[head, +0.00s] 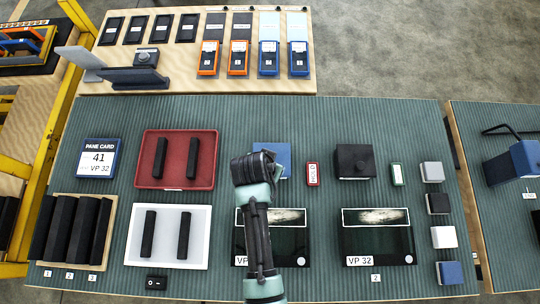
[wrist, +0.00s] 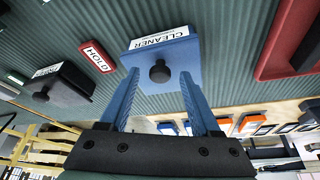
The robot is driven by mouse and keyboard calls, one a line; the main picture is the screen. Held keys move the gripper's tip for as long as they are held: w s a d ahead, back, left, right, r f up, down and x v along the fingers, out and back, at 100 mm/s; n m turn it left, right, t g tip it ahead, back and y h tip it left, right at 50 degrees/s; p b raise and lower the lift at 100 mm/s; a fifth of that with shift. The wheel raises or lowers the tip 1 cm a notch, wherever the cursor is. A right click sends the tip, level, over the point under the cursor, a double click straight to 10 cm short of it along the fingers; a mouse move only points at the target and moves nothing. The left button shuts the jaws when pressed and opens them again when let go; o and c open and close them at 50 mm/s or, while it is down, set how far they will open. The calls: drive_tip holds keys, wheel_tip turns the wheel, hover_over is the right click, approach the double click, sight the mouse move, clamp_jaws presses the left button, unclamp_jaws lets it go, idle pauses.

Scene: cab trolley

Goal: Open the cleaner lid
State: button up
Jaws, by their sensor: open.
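The cleaner box is blue, with a blue lid (wrist: 150,56), a round black knob (wrist: 159,71) and a white CLEANER label (wrist: 158,39). In the wrist view the knob appears between the two blue fingers of my open gripper (wrist: 160,80). The fingers hold nothing, and I cannot tell how far their tips are from the knob. The lid looks closed. In the head view the blue lid (head: 284,153) is partly hidden behind my wrist, and my fingers are hidden there.
A red HOLD tag (head: 312,175) and a black knobbed box (head: 353,162) stand to the right. A red tray (head: 144,160) is at left, a white tray (head: 135,235) below it. Dark panes (head: 378,242) lie in front. Several handheld devices (head: 238,58) line the back board.

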drive_tip(key=shift+c, duration=0.3)
clamp_jaws()
idle(1.1)
